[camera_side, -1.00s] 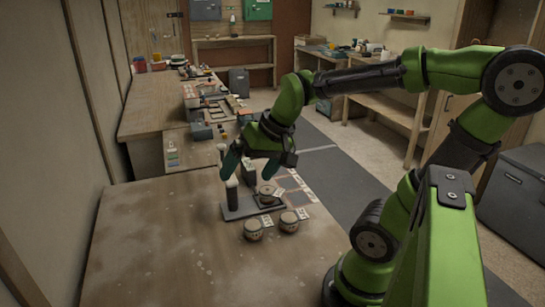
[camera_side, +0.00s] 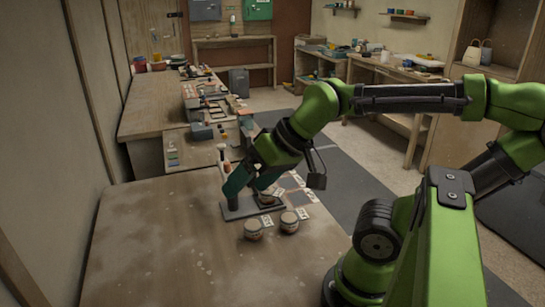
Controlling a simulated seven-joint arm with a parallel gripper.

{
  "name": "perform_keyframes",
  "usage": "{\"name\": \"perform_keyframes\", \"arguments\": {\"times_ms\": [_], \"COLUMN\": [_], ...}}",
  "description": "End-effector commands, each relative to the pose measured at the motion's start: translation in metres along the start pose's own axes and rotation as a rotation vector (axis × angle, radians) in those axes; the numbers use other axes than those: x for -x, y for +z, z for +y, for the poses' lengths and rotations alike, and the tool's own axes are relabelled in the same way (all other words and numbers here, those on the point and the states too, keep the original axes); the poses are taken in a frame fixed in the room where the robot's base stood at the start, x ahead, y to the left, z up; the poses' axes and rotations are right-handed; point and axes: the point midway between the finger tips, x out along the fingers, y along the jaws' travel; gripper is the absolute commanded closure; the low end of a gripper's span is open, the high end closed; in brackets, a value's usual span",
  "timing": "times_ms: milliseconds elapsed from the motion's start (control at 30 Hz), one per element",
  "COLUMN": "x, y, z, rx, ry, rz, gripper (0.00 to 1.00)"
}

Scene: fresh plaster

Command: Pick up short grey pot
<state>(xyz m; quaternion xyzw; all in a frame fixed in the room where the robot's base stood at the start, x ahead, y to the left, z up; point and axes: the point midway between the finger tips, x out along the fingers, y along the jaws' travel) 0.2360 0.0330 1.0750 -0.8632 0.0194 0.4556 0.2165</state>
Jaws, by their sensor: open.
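Two small round pots, a left one (camera_side: 253,230) and a right one (camera_side: 289,222), stand upright side by side on the near table, in front of a flat grey stand (camera_side: 238,213). A third pot (camera_side: 267,198) sits on the stand, partly covered by my gripper. I cannot tell from their dull colours which is the short grey pot. My gripper (camera_side: 249,190) is open, angled down to the left, with its fingers low over the stand. One finger is near the stand's dark upright post and the other near the third pot. Contact cannot be told.
White label cards (camera_side: 303,213) lie beside the pots. The front and left of the wooden table (camera_side: 165,245) are bare. A wall closes off the left side. A cluttered bench (camera_side: 160,105) stands behind.

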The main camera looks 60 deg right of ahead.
Motion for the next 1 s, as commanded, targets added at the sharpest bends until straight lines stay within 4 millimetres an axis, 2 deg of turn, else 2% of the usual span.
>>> {"name": "perform_keyframes", "arguments": {"times_ms": [133, 233, 367, 567, 700, 900, 1000], "x": [0.000, -0.007, -0.021, -0.043, -0.057, -0.068, -0.065], "y": [0.000, -0.002, -0.024, -0.082, -0.115, -0.144, -0.154], "z": [0.001, 0.010, 0.032, 0.096, 0.155, 0.235, 0.247], "rx": [-0.003, -0.035, -0.117, -0.099, -0.001, 0.229, 0.360], "ry": [0.001, 0.030, 0.104, 0.247, 0.307, 0.309, 0.282], "rz": [0.001, -0.020, -0.061, -0.194, -0.326, -0.524, -0.579], "gripper": [0.16, 0.16, 0.16, 0.16, 0.16, 0.16, 0.16]}}
